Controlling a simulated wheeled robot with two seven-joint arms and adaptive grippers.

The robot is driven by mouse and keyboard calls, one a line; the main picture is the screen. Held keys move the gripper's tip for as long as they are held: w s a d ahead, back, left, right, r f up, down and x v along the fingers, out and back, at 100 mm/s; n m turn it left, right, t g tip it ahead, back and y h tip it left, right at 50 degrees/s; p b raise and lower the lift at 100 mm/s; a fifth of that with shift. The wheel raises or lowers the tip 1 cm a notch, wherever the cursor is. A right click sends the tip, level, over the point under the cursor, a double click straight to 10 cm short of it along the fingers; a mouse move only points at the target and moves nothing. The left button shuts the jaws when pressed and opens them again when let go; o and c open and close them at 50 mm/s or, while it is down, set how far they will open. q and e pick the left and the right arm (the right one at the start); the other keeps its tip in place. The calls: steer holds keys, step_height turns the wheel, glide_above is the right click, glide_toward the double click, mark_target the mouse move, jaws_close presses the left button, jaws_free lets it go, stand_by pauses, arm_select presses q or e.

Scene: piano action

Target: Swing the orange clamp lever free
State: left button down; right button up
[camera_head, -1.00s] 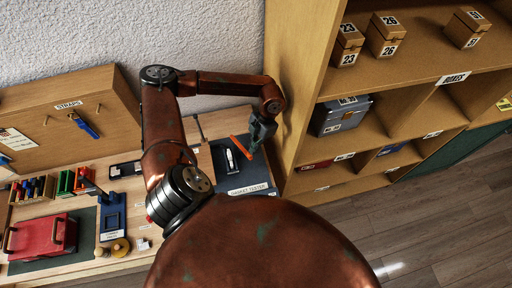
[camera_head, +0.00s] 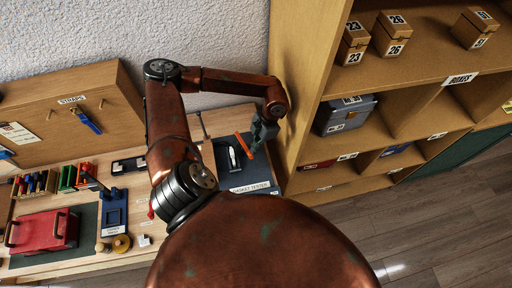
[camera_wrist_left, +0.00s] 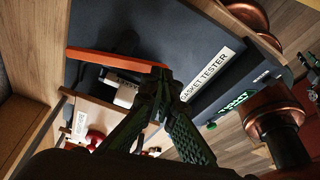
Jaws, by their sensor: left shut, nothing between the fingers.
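The orange clamp lever (camera_head: 244,146) lies over the dark gasket tester (camera_head: 262,168) at the back of the bench. A pale metal part (camera_head: 233,158) of the tester shows beside it. In the left wrist view the lever (camera_wrist_left: 112,60) is a long orange bar whose right end meets the fingertips. My left gripper (camera_head: 256,142) is at the right side of the lever, and its fingers (camera_wrist_left: 163,75) are shut with nothing between them. They look close to or against the lever's end; contact cannot be told for sure. My right gripper is out of view.
A wooden shelf unit (camera_head: 296,90) stands close to the right of my gripper. A red toolbox (camera_head: 42,232), a blue fixture (camera_head: 113,212) and colored blocks (camera_head: 36,184) are on the left of the bench. A wooden strap board (camera_head: 70,110) is behind them.

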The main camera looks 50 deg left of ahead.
arm_select(q)
steer(key=shift+s+m+b, duration=0.3)
steer(key=shift+s+m, duration=0.15)
steer(key=shift+m, duration=0.25)
stand_by(2.3)
stand_by(0.6)
step_height(320, 180, up, 10)
stand_by(0.5)
stand_by(0.5)
